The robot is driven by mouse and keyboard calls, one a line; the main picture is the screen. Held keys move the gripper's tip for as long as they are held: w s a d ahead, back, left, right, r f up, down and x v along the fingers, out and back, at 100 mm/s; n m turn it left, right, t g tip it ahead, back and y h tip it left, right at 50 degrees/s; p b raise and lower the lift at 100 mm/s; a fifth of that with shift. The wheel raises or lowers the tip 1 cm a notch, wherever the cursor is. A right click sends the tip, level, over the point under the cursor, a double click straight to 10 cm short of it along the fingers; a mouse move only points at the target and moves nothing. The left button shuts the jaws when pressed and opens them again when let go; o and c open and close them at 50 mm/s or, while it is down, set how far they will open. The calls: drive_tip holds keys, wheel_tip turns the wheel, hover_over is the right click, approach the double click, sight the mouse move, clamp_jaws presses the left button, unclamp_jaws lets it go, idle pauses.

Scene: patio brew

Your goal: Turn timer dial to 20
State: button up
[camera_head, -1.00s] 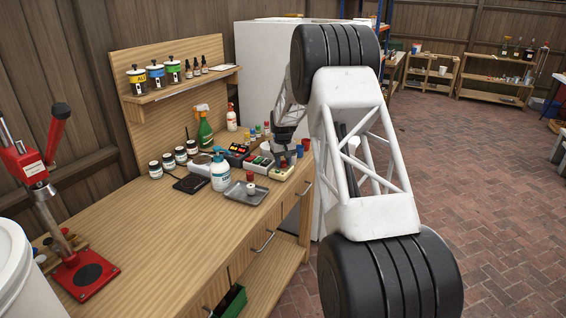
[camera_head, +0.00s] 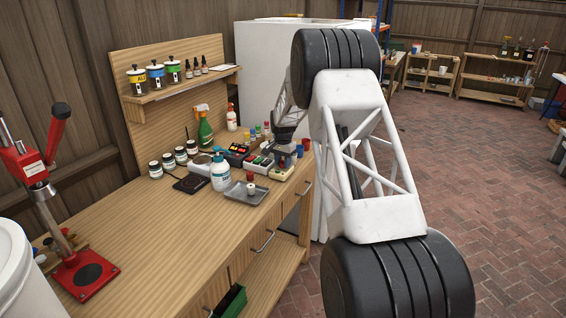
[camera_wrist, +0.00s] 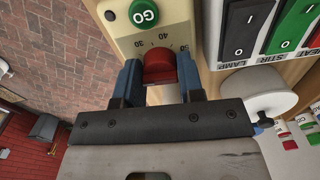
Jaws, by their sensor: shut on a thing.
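The timer (camera_wrist: 178,18) is a cream box with a green GO button (camera_wrist: 144,13) in the wrist view. Its red dial (camera_wrist: 160,64) sits below the button, with the marks 30, 40 and 50 readable around it. My gripper (camera_wrist: 160,76) is shut on the dial, one blue finger on each side. The dial's pointer and the lower part of its scale are hidden, so I cannot read its setting. In the head view the timer (camera_head: 278,175) stands at the right end of the bench, below my gripper.
A switch box (camera_wrist: 240,40) labelled LAMP and STIR stands beside the timer, close to my right finger. In the head view a grey tray (camera_head: 238,197) and a white bottle (camera_head: 220,172) stand to the left. The bench (camera_head: 170,235) is clear towards the front.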

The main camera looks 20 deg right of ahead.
sight(283, 161)
drive_tip(key=shift+m, duration=0.7)
drive_tip(key=o, duration=0.6)
drive_tip(key=shift+o, duration=0.2)
drive_tip(key=shift+r, duration=3.9)
drive_tip(key=shift+r, duration=0.1)
